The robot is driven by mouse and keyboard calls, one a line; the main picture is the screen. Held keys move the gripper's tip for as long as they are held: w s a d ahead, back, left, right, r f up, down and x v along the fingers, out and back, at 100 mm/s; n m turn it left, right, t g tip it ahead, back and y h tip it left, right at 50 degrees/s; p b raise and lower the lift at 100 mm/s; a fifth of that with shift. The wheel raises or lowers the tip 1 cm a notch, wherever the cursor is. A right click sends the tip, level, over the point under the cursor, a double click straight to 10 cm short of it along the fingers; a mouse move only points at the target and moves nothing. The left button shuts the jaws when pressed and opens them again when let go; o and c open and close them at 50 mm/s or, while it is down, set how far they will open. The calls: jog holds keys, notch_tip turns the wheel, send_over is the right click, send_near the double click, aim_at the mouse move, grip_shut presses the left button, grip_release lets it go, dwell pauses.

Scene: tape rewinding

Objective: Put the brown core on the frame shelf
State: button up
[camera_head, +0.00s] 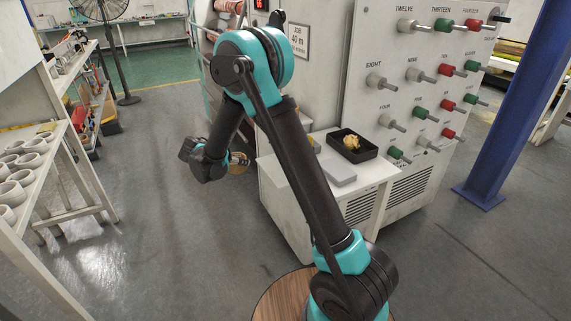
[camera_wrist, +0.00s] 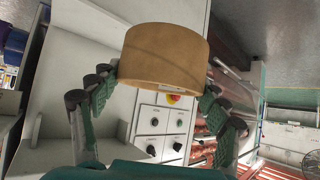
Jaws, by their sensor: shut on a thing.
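The brown core (camera_wrist: 165,55) is a short, thick tan cylinder, seen large in the wrist view. My gripper (camera_wrist: 158,85) is shut on it, with one finger at each side. In the head view the core (camera_head: 239,163) shows small beside my gripper (camera_head: 229,161), held in the air over the open floor left of the white cabinet. Which part is the frame shelf I cannot tell for sure; a rack-like machine frame with reddish rolls (camera_head: 222,22) stands behind my arm, partly hidden by it.
White shelving with several white rings (camera_head: 18,178) stands at the left. A white cabinet (camera_head: 280,185) carries a black tray (camera_head: 372,153) with a crumpled yellow thing. A board of coloured pegs (camera_head: 430,80) and a blue post (camera_head: 500,130) are at the right. A fan (camera_head: 110,45) stands behind. The middle floor is clear.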

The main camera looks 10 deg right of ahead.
jog(key=w+d, duration=0.2)
jog(key=d, duration=0.4)
jog(key=w+d+f, duration=0.1)
jog(key=w+d, duration=0.1)
jog(key=d, duration=0.4)
jog(key=w+d+f, duration=0.1)
jog(key=w+d, duration=0.1)
jog(key=d, duration=0.4)
jog(key=shift+w+d, duration=0.15)
jog(key=shift+w, duration=0.05)
jog(key=shift+d+f, duration=0.15)
jog(key=shift+f, duration=1.05)
jog(key=shift+d+f, duration=0.1)
jog(key=shift+f, duration=1.05)
jog(key=o, duration=1.2)
jog(key=shift+f, duration=0.1)
jog(key=shift+o, duration=0.2)
